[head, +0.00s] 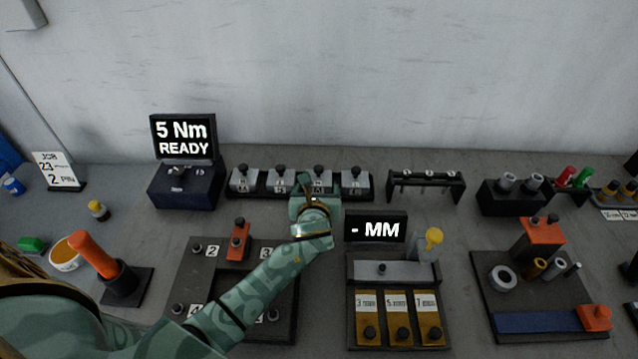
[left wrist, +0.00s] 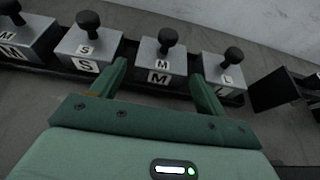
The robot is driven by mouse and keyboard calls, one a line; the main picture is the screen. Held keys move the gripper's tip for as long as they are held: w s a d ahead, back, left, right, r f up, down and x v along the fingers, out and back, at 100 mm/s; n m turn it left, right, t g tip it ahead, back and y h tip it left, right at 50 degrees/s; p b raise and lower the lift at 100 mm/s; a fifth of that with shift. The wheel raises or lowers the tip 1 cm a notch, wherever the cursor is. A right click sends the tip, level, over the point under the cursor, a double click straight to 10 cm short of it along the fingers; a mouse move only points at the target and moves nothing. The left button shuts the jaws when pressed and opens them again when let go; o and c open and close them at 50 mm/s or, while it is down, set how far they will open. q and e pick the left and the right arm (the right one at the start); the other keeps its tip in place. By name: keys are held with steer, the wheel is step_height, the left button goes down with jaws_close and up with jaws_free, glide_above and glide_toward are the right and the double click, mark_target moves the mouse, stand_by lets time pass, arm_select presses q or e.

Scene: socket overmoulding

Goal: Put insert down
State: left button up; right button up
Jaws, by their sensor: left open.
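A row of grey insert blocks with black knobs sits in a dark rack (head: 262,193) at the back of the table. My left gripper (head: 318,192) reaches over the front of this rack. In the left wrist view its two green fingers (left wrist: 159,76) are open, one on each side of the insert marked M (left wrist: 158,58), with a gap to each side. That insert sits upright in the rack; it also shows in the head view (head: 319,176). An insert marked S (left wrist: 88,46) is to its left and one marked L (left wrist: 226,74) to its right.
A screen reading "- MM" (head: 376,228) stands just right of my left gripper. A "5 Nm READY" display (head: 184,137) is left of the rack. My left forearm passes over a numbered plate (head: 196,268). An empty-looking black stand (head: 426,182) is right of the rack.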

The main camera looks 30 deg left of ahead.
mark_target(318, 186)
arm_select(q)
steer(key=b+x, duration=0.1)
steer(key=x, duration=0.1)
steer(key=b+x, duration=0.1)
steer(key=x, duration=0.1)
steer(key=shift+w+d+f, duration=0.1)
steer(key=shift+w+f, duration=0.05)
steer(key=shift+f, duration=0.2)
steer(key=shift+w, duration=0.15)
steer(key=shift+r, duration=0.15)
steer(key=c, duration=1.3)
steer(key=shift+c, duration=0.2)
steer(key=shift+r, duration=0.15)
